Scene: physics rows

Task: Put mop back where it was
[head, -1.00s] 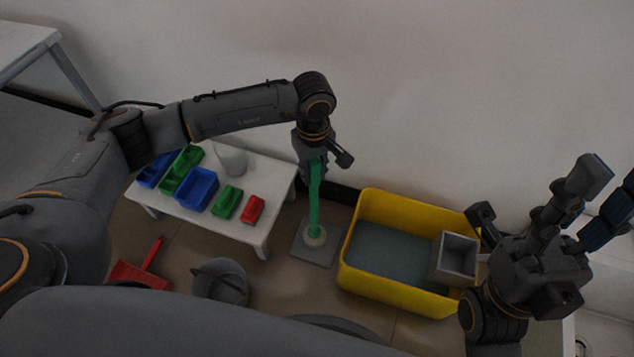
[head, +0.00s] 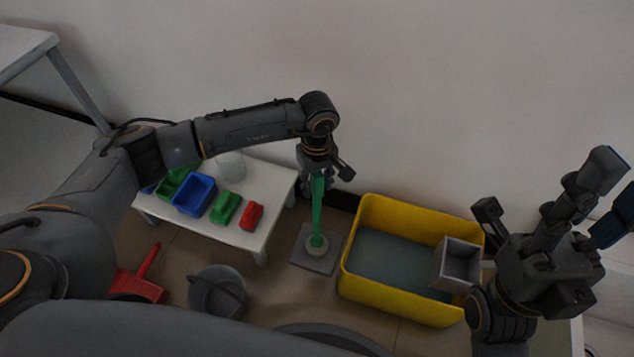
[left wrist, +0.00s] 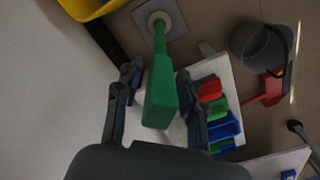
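The mop (head: 317,212) has a green handle and stands upright with its pale round foot on a square grey plate on the floor. In the left wrist view its handle (left wrist: 161,92) points up toward the camera. My left gripper (head: 323,180) is at the upper end of the handle. In the left wrist view its two fingers (left wrist: 158,88) are spread, one on each side of the handle, with a visible gap on the left side. My right gripper (head: 540,235) is at the right of the head view, fingers spread and empty.
A yellow tub (head: 385,300) with a grey square box (head: 457,264) at its right end stands right of the mop. A white table (head: 276,207) with blue, green and red bins is to its left. A grey bucket (head: 217,292) and red dustpan (head: 138,286) are on the floor.

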